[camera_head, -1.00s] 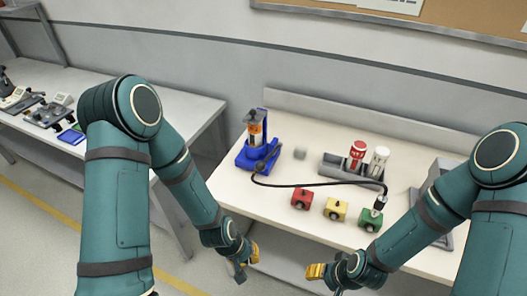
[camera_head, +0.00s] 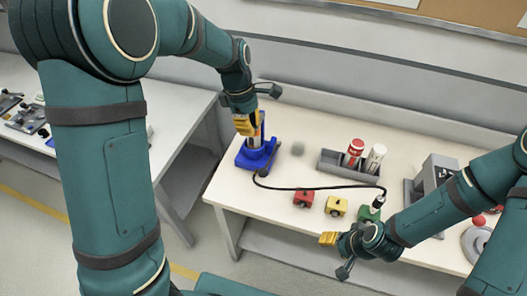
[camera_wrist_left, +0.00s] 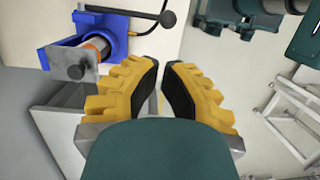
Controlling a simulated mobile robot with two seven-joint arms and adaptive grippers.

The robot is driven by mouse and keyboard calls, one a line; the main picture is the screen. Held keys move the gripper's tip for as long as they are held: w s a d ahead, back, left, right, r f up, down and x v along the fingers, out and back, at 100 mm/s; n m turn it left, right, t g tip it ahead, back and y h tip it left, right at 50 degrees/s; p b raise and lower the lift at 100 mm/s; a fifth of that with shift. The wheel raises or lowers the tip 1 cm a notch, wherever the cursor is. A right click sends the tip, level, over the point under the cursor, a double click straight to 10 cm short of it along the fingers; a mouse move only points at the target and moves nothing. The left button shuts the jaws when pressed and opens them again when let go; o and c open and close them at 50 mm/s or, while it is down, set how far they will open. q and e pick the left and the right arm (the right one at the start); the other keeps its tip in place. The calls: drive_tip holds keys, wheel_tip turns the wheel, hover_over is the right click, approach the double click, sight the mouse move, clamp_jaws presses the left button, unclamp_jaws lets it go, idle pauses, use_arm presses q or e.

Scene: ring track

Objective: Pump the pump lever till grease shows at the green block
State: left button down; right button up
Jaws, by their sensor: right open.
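The blue pump (camera_head: 250,158) with its upright cylinder stands at the left end of the near table; my left gripper (camera_head: 246,128) hides its upper part in the head view. In the left wrist view the pump (camera_wrist_left: 112,45) is at upper left, with the dark pump lever (camera_wrist_left: 125,13) ending in a round knob. A black hose runs to a fitting at the green block (camera_head: 368,213); I cannot make out grease there. My right gripper (camera_head: 328,239) is open near the table's front edge.
A red block (camera_head: 303,198) and a yellow block (camera_head: 337,205) sit beside the green one. A grey tray (camera_head: 330,163) holds a red and a white canister behind them. A grey device (camera_head: 438,172) stands at right. Another table is at left.

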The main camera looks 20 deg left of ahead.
use_arm(q)
wheel_tip(320, 180, down, 13)
drive_tip(key=s+d, duration=0.1)
drive_tip(key=d, duration=0.1)
drive_tip(key=shift+d+f+b, duration=0.2)
drive_tip(key=shift+d+b, duration=0.2)
use_arm(e)
drive_tip(key=shift+s+f, duration=0.2)
drive_tip(key=shift+f, duration=0.1)
drive_tip(key=shift+f, duration=0.1)
use_arm(q)
drive_tip(key=f+t+b, duration=0.1)
drive_tip(key=f+b, duration=0.1)
drive_tip(key=s+f+t+b, duration=0.1)
drive_tip(key=f+b, duration=0.2)
drive_tip(key=s+f+b, duration=0.1)
drive_tip(key=f+b, duration=0.2)
drive_tip(key=shift+s+t, duration=0.25)
drive_tip(key=shift+t, duration=0.15)
drive_tip(key=shift+f+b, duration=0.3)
drive_tip(key=shift+f, duration=0.3)
use_arm(e)
wheel_tip(320, 180, down, 9)
drive_tip(key=shift+s+a+f, duration=0.15)
drive_tip(key=shift+a, duration=0.05)
use_arm(q)
drive_tip(key=shift+s, duration=0.1)
